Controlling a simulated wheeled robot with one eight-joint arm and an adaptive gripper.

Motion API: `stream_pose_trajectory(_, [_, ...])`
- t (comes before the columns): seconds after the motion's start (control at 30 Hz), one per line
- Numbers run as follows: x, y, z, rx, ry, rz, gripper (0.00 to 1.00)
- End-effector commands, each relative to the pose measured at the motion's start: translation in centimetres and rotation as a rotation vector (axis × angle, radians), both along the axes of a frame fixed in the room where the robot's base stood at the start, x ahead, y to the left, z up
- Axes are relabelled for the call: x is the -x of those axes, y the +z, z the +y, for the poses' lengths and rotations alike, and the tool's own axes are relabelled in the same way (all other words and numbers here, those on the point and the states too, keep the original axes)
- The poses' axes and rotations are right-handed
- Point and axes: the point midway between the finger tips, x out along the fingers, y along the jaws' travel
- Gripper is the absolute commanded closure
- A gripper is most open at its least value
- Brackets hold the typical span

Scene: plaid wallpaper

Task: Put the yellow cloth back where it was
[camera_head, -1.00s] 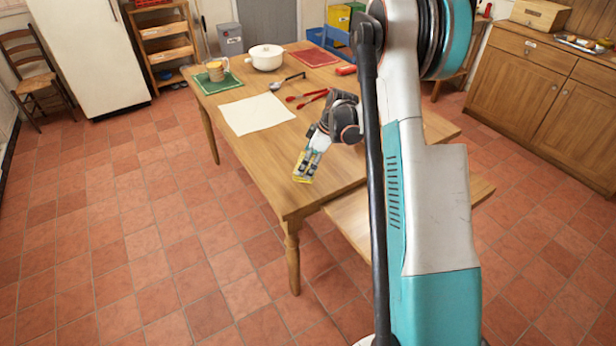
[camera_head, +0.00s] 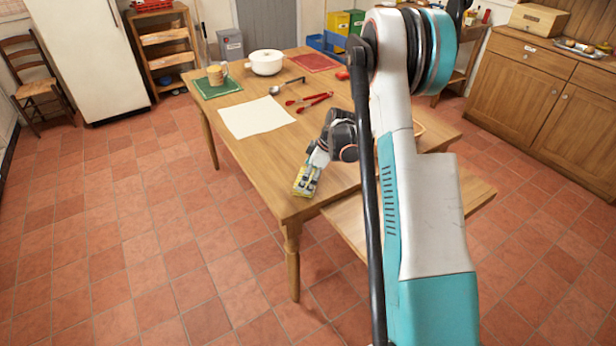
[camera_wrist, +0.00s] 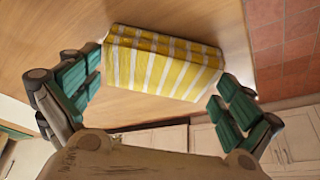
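The yellow cloth (camera_wrist: 160,62), striped with white and folded into a block, lies on the wooden table in the wrist view. In the head view it shows as a small yellow patch (camera_head: 299,186) near the table's front corner, partly covered by my gripper (camera_head: 307,178). In the wrist view my gripper (camera_wrist: 150,95) has its teal-padded fingers spread wide, one on each side of the cloth. The fingers appear apart from it, and nothing is held between them.
The wooden table (camera_head: 262,165) also bears a cream sheet (camera_head: 256,117), a ladle (camera_head: 286,84), red tongs (camera_head: 310,101), a white pot (camera_head: 266,62), a green mat (camera_head: 205,90) with a mug (camera_head: 216,75), and a red mat (camera_head: 315,62). A bench (camera_head: 345,215) stands against the right side.

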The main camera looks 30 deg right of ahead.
Motion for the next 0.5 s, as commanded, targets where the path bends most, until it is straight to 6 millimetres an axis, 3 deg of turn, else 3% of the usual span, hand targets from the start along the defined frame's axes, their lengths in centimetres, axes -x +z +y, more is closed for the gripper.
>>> stream_pose_trajectory(0.33, [0.0, 0.3, 0.0, 0.0, 0.0, 0.0, 0.0])
stream_pose_trajectory(0.5, [0.5, 2.2, -0.6, -0.001, -0.002, 0.001, 0.0])
